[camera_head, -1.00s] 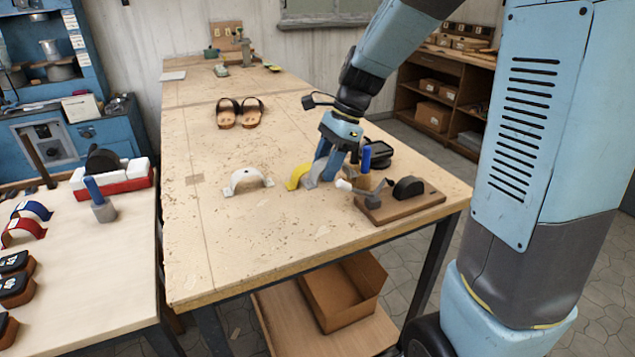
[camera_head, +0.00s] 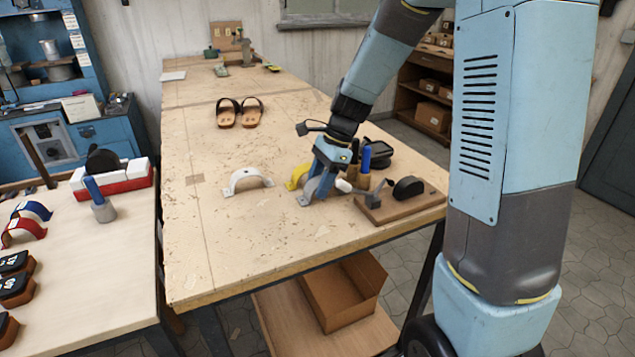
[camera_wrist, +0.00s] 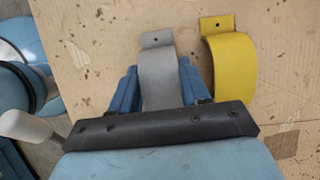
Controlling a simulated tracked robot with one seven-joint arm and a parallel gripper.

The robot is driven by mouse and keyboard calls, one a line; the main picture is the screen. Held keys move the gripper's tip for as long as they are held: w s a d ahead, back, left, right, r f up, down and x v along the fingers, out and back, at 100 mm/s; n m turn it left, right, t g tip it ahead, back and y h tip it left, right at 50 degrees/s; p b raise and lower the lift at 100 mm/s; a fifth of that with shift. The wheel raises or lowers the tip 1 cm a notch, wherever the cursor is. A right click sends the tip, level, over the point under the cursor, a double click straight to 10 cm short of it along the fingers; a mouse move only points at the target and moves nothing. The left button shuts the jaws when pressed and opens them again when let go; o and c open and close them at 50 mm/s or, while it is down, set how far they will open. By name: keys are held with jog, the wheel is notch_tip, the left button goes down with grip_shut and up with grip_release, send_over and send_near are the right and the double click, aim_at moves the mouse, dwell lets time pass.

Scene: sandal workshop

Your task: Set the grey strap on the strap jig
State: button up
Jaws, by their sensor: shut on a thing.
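The grey strap (camera_head: 304,199) is an arched band with a flat, holed foot. It is held between the blue fingers of my gripper (camera_head: 319,186), above or on the large table, just right of a yellow strap. In the wrist view, the grey strap (camera_wrist: 158,75) sits between both fingers of my gripper (camera_wrist: 158,88). I cannot tell whether its feet touch the table. A wooden board (camera_head: 415,205) with a black rounded form (camera_head: 408,187) and a white-tipped lever, which looks like the strap jig, stands to the right of my gripper. No strap shows on the black form.
The yellow strap (camera_wrist: 232,68) stands close beside the grey one. A white strap (camera_head: 247,178) stands further left. A blue-handled tool (camera_head: 366,160) is upright behind the board. Sandals (camera_head: 240,113) lie farther back. The table's front left is clear.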

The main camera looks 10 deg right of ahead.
jog(key=shift+f, duration=0.1)
jog(key=o, duration=1.1)
